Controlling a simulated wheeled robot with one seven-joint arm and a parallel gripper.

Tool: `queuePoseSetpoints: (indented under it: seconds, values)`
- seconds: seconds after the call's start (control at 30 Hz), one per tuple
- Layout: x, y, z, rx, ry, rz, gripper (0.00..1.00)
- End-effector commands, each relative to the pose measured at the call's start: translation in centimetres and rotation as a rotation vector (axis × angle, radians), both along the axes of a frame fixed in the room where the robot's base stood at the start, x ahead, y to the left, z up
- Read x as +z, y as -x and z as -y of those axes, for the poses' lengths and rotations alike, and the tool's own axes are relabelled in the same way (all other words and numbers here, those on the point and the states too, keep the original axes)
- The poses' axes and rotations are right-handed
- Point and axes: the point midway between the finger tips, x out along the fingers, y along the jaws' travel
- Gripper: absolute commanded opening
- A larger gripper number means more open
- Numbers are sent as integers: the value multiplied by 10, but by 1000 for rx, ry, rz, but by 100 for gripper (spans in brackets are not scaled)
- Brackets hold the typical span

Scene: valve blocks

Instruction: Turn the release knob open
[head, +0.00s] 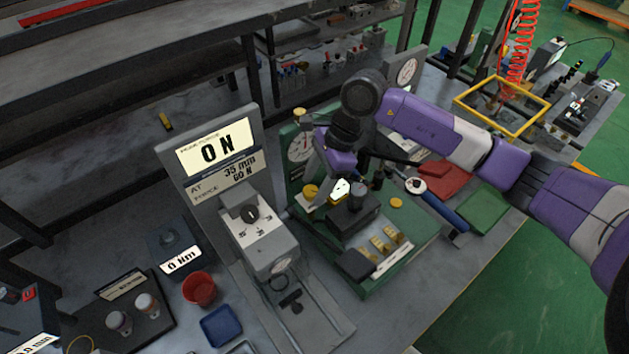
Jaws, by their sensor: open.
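My arm reaches in from the right, and my gripper (347,186) hangs over the green-based fixture (375,285) in the middle of the bench. Its jaws are small and partly hidden by the arm, but it looks open with nothing held. A dark block (352,220) with a short dark upright cylinder (357,194) sits just below the gripper; I cannot tell whether they touch. A brass-coloured knob (311,191) is just left of the gripper. A black knob (250,214) with marks around it sits on the grey unit to the left. Which one is the release knob is unclear.
A display panel (217,150) reading "0 N" stands behind the grey unit. A red cup (199,289) and blue tray (220,327) are at the front left. A blue-handled tool (437,205), red cloth (444,178) and yellow frame (500,105) lie to the right.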

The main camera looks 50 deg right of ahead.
Motion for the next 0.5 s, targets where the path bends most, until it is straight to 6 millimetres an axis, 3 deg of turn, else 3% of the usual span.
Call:
queuePoseSetpoints:
  seconds: [0.3, 0.5]
  values:
    - [-4, -1, -2, 1, 0, 0, 55]
    - [-4, -1, -2, 1, 0, 0, 18]
